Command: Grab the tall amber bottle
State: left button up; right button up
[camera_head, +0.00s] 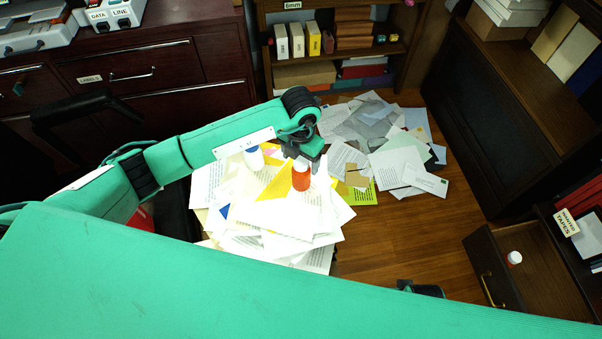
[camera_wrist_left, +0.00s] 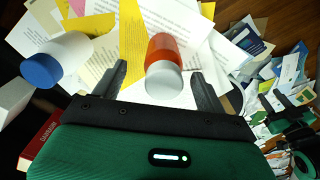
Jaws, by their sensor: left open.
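The tall amber bottle (camera_head: 301,178) has an orange-red body and a white cap, and stands on a pile of papers in the middle of the head view. In the left wrist view the amber bottle (camera_wrist_left: 165,62) is between the two dark fingers, with a gap on each side. My left gripper (camera_head: 306,160) is open, right above and behind the bottle; its fingers also show in the left wrist view (camera_wrist_left: 160,84). A dark shape at the lower edge (camera_head: 420,288) may be part of my right arm; its jaws are not visible.
A white bottle with a blue cap (camera_wrist_left: 55,62) stands left of the amber one. Loose papers (camera_head: 395,150) cover the floor to the right. An open drawer (camera_head: 500,285) at right holds a small white-capped bottle (camera_head: 514,258). Shelves (camera_head: 345,70) stand at the back.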

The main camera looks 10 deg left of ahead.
pick_arm(q)
jog(key=f, duration=0.5)
jog(key=shift+s+d+f, duration=0.15)
jog(key=shift+s+f, duration=0.05)
jog(key=shift+s, duration=0.05)
jog(key=c, duration=1.1)
jog(key=shift+r, duration=0.2)
jog(key=shift+c, duration=0.2)
